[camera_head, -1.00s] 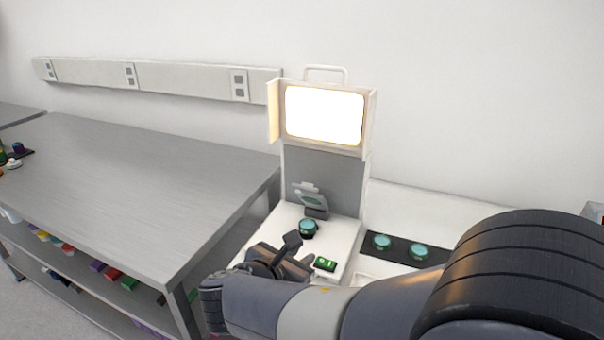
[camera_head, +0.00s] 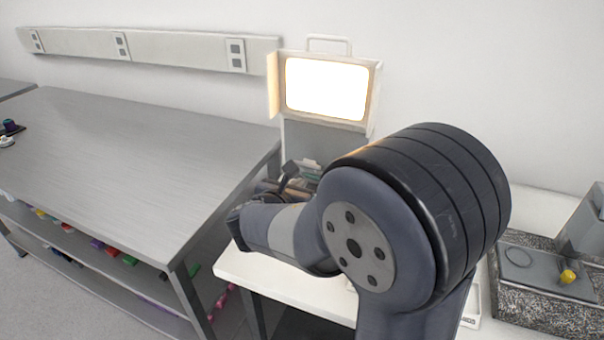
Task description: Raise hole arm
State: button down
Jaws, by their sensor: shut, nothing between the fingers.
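The flatness interferometer stands at the back, with a lit white screen (camera_head: 326,88) in a cream housing above a grey column (camera_head: 300,137). A small tilted grey part with a greenish face, which looks like the hole arm (camera_head: 311,168), shows low on the column, partly covered by my gripper. My gripper (camera_head: 290,172) is shut and empty, just in front of and left of this part in the picture. I cannot tell whether they touch. My arm hides most of the instrument's base and whatever lies on it.
A grey steel bench (camera_head: 140,150) stands to the left, with coloured items on its lower shelf. A white table (camera_head: 262,275) carries the instrument. A speckled stone slab (camera_head: 540,290) with a grey device and a yellow knob (camera_head: 568,276) stands at the right.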

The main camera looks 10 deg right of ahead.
aim_at(308, 168)
jog(key=shift+w+d+r, duration=0.65)
jog(key=shift+w+d, duration=0.05)
jog(key=shift+w, duration=0.2)
jog(key=shift+r+p, duration=0.15)
jog(key=shift+p, duration=0.3)
jog(key=shift+w+d+r+p, duration=0.15)
jog(key=shift+r+p, duration=0.15)
jog(key=shift+p, duration=0.25)
jog(key=shift+w, duration=0.1)
